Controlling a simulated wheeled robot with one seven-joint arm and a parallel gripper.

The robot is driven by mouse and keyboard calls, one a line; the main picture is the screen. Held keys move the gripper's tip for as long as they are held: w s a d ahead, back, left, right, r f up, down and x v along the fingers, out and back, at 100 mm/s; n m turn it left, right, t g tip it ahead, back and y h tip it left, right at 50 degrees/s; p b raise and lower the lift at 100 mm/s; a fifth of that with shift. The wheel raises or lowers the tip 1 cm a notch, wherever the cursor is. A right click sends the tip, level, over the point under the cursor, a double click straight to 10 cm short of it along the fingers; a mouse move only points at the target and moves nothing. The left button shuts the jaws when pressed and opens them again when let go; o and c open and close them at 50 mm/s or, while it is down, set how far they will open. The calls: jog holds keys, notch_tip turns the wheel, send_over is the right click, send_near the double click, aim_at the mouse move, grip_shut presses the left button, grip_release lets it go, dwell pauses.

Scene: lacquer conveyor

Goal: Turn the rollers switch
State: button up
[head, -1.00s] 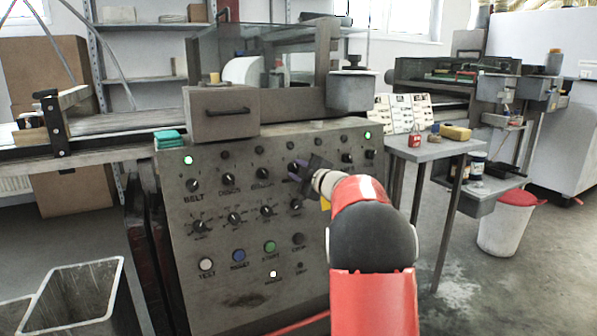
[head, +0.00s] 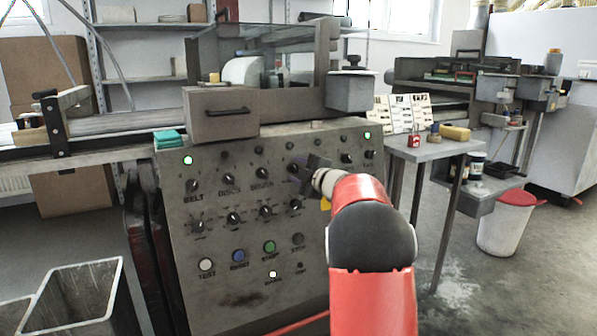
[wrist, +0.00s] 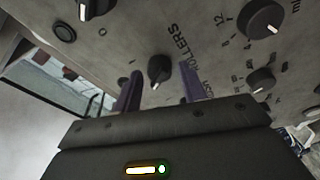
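The rollers switch (wrist: 160,70) is a dark round knob with a pale pointer line, beside the printed word ROLLERS on the grey control panel (wrist: 110,48). In the wrist view, my gripper (wrist: 160,76) is open, with one purple finger on each side of the knob and a visible gap to each. I cannot tell how deep the fingertips reach along the knob. In the head view, my gripper (head: 303,174) is at the upper row of knobs on the panel (head: 225,285) and hides the rollers switch.
The belt knob (head: 192,186) and discs knob (head: 224,181) are to the left in the same row. More knobs lie below, such as one (wrist: 261,80) near my right finger. A green button (head: 270,247) and blue button (head: 239,255) are lower. A grey bin (head: 75,303) stands front left.

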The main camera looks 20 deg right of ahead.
jog(key=shift+o, duration=0.6)
jog(key=shift+s, duration=0.1)
jog(key=s+d, duration=0.1)
jog(key=s, duration=0.6)
jog(key=shift+s+d+r+b, duration=0.2)
jog(key=shift+s+r+b, duration=0.05)
jog(key=shift+b, duration=0.05)
jog(key=s+a+r+m+g+h+p, duration=0.1)
jog(key=s+a+r+m+h, duration=0.1)
jog(key=s+a+m+h, duration=0.3)
jog(key=s+a+r+m+g+h, duration=0.1)
jog(key=s+a+r+m+h, duration=0.1)
jog(key=s+m, duration=0.45)
jog(key=s+a+f+m+g+y, duration=0.1)
jog(key=s+a+f+g, duration=0.2)
jog(key=s, duration=0.6)
jog(key=s+a+f+m+g+y, duration=0.1)
jog(key=s+a+f+m+g, duration=0.1)
jog(key=s+a+f, duration=0.5)
jog(key=s+a+f+m+g+y, duration=0.1)
jog(key=s+a+f+g, duration=0.3)
jog(key=s, duration=0.6)
jog(key=shift+s+a+f+y+p, duration=0.3)
jog(key=shift+a+f+y+p, duration=0.15)
jog(key=shift+a+f, duration=0.55)
